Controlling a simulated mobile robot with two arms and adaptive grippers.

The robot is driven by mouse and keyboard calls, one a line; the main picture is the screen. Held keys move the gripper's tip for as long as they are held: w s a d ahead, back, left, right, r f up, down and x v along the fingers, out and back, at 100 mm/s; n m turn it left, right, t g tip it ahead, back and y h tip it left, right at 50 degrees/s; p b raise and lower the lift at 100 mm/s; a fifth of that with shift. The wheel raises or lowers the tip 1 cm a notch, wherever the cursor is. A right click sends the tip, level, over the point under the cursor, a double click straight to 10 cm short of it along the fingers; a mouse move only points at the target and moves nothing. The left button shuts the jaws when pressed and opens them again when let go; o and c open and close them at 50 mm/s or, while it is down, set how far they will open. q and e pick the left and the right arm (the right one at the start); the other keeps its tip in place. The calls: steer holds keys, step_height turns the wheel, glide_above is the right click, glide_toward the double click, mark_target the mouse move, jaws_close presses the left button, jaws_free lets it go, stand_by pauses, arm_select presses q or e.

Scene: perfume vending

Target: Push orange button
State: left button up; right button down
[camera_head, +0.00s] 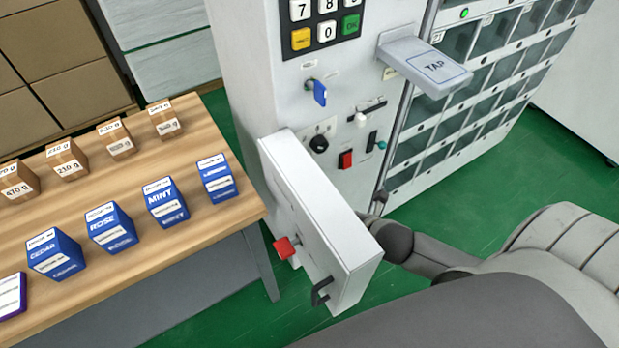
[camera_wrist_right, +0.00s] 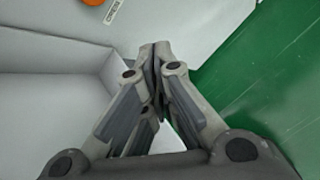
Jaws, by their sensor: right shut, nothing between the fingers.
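In the right wrist view an orange button (camera_wrist_right: 93,2) is cut off by the top edge, on a pale panel beside a small label. My right gripper (camera_wrist_right: 155,52) is shut and empty; its fingertips lie below and right of the button in the picture, and I cannot tell how far from the panel. In the head view my right arm comes in from the right, behind the open white door (camera_head: 318,220) of the machine, which hides the fingertips. I cannot make out this orange button in the head view. My left gripper is not in view.
The machine front carries a keypad with a yellow-orange key (camera_head: 301,39), a blue key (camera_head: 320,93), a red switch (camera_head: 346,159) and a TAP shelf (camera_head: 425,66). A red knob (camera_head: 285,247) sticks out from the door. A wooden table (camera_head: 110,190) with blue and brown boxes stands left.

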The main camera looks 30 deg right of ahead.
steer(key=shift+w, duration=0.15)
steer(key=w+b, duration=0.2)
steer(key=w, duration=0.6)
steer(key=shift+w+a, duration=0.25)
steer(key=shift+a, duration=0.05)
stand_by(1.3)
steer(key=shift+w+p, duration=0.45)
